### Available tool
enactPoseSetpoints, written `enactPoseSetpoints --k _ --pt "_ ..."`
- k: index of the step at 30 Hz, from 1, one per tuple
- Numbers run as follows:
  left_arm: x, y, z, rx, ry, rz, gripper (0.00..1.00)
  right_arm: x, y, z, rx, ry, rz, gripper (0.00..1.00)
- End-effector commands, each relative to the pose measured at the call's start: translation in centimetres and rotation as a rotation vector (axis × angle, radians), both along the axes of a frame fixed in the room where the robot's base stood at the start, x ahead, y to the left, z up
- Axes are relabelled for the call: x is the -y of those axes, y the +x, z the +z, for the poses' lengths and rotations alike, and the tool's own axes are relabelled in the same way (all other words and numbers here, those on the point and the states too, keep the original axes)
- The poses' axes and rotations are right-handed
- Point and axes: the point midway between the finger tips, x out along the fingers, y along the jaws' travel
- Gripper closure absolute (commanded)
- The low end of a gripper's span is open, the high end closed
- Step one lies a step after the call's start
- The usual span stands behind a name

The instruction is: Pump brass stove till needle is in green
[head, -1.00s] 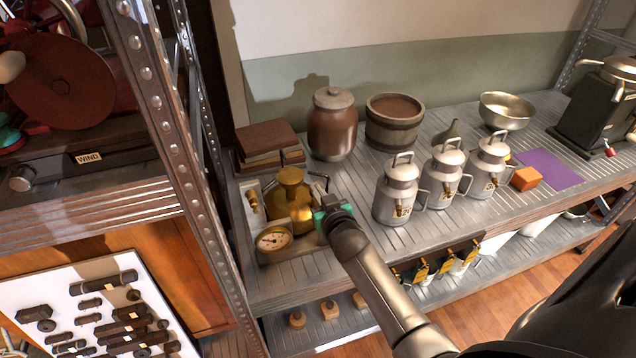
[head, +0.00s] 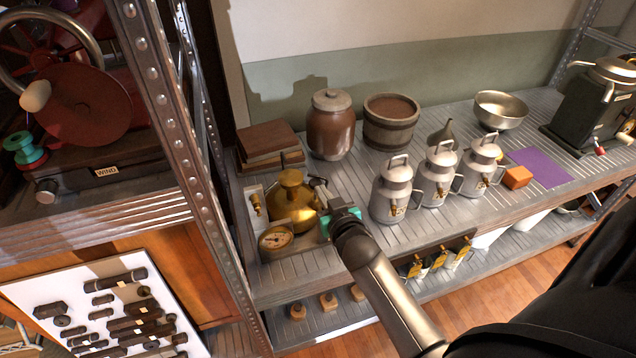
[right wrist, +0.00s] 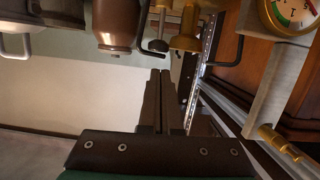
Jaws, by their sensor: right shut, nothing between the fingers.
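The brass stove (head: 290,205) stands in a pale tray at the left end of the metal shelf. Its round gauge (head: 276,240) faces front; the gauge is cut off in the right wrist view (right wrist: 288,12), with green and red arcs, and I cannot tell where the needle points. My right gripper (head: 323,194) is just right of the stove, empty. In the right wrist view its fingers (right wrist: 160,76) are together, below the stove's brass parts (right wrist: 185,32) in the picture. The black handle (right wrist: 226,52) shows beside them. I cannot tell whether they touch. My left gripper is out of view.
Three metal cans (head: 437,178) stand right of my arm. A brown jar (head: 331,128), a wooden tub (head: 391,125) and stacked brown blocks (head: 268,143) are behind the stove. A metal rack post (head: 185,150) rises close on the left. Bare shelf lies in front of the cans.

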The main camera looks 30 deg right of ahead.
Motion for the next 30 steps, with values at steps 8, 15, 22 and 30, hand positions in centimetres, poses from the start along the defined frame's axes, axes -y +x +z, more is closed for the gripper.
enactPoseSetpoints --k 8,15,22,30 --pt "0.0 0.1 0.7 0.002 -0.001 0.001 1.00 -0.9 -3.6 1.0 0.001 0.001 0.000 1.00" --pt "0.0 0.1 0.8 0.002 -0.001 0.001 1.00 -1.1 -4.5 1.3 0.002 -0.001 -0.001 1.00" --pt "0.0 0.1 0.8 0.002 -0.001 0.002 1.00 -1.1 -4.5 1.3 0.003 -0.001 0.000 1.00" --pt "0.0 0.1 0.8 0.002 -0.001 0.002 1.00 -1.1 -4.5 1.3 0.003 -0.001 0.000 1.00"
